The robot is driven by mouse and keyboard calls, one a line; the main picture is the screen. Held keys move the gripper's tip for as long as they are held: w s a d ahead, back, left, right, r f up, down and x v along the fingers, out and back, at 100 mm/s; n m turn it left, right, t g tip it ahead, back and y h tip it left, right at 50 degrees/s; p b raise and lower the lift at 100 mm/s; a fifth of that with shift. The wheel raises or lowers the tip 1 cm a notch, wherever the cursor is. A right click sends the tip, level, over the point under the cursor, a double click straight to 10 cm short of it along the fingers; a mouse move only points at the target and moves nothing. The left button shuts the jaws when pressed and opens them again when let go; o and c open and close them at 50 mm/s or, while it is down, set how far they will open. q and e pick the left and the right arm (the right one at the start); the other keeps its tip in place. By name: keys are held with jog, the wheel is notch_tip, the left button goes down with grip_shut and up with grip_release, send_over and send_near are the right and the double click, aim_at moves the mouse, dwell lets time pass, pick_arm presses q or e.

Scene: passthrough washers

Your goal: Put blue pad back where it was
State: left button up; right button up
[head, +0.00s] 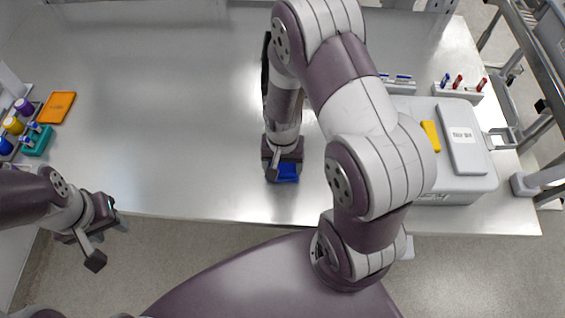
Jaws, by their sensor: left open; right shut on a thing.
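The blue pad (288,172) is at the front middle of the metal table, right under my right gripper (283,172). My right gripper points down and is shut on the pad, and its fingers hide part of it. I cannot tell whether the pad touches the table top or is held slightly above it. My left gripper (108,243) is open and empty, in front of the table's front edge at the left, apart from everything.
The metal table (180,120) is bare across its middle and left. An orange pad (57,107), a teal rack (37,140) and colored-capped jars (13,125) stand at the far left. A grey case (450,182) and marker racks (458,92) stand at the right.

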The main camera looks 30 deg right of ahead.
aim_at(283, 167)
jog(key=shift+w+d+f, duration=0.1)
jog(key=shift+f, duration=0.3)
jog(key=shift+f, duration=0.2)
jog(key=o, duration=1)
jog(key=s+a+r+n, duration=0.1)
jog(key=s+r+n, duration=0.1)
jog(key=r, duration=0.5)
jog(key=s+a+r+n+t+b, duration=0.1)
jog(key=s+r+n, duration=0.1)
jog(key=r+n, duration=0.2)
notch_tip(283, 167, up, 4)
jog(key=shift+s+a+f+n, duration=0.1)
jog(key=shift+s+a+n, duration=0.1)
jog(key=shift+n, duration=0.1)
